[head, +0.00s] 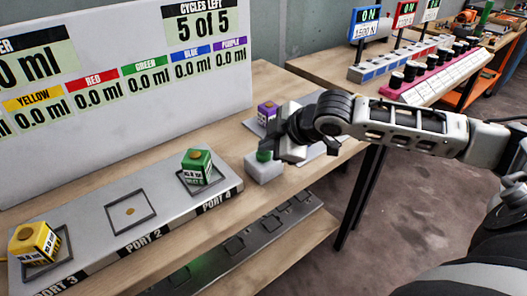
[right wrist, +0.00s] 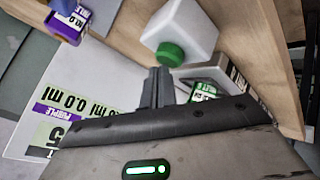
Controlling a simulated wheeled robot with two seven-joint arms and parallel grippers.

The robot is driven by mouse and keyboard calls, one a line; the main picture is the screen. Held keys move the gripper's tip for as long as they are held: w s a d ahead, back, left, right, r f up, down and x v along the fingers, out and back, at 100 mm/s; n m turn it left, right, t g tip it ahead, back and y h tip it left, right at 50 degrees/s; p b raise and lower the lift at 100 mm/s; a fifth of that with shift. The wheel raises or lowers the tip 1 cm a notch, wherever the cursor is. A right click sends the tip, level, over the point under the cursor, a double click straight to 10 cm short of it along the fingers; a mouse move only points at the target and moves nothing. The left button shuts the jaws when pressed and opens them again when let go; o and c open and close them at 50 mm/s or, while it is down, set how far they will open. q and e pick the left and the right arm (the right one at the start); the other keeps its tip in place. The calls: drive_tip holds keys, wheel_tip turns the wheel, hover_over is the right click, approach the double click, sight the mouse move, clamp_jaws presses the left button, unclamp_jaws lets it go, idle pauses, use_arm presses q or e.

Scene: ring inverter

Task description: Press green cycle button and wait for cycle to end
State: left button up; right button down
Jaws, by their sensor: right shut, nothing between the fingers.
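The green cycle button (head: 264,156) sits on a small white box (head: 265,170) at the front edge of the bench, right of the port 4 tray. In the right wrist view the green button (right wrist: 170,54) shows just beyond my fingertips. My right gripper (head: 270,143) is shut and empty, close above and beside the button. Its closed fingers also show in the right wrist view (right wrist: 159,74). I cannot tell whether they touch the button. The white display board (head: 150,120) reads "CYCLES LEFT 5 of 5" and 0.0 ml for the colours in view. My left gripper is out of view.
A yellow block (head: 34,244) and a green block (head: 197,167) sit in tray ports; port 2 (head: 130,211) holds no block. A purple block (head: 267,112) stands behind my gripper. A second bench at the back right carries a power panel (head: 392,63) and a pink keyed device (head: 445,80).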

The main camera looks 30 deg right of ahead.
drive_tip(key=shift+f, duration=0.35)
idle(0.4)
drive_tip(key=shift+r+p, duration=1)
drive_tip(key=shift+p, duration=0.3)
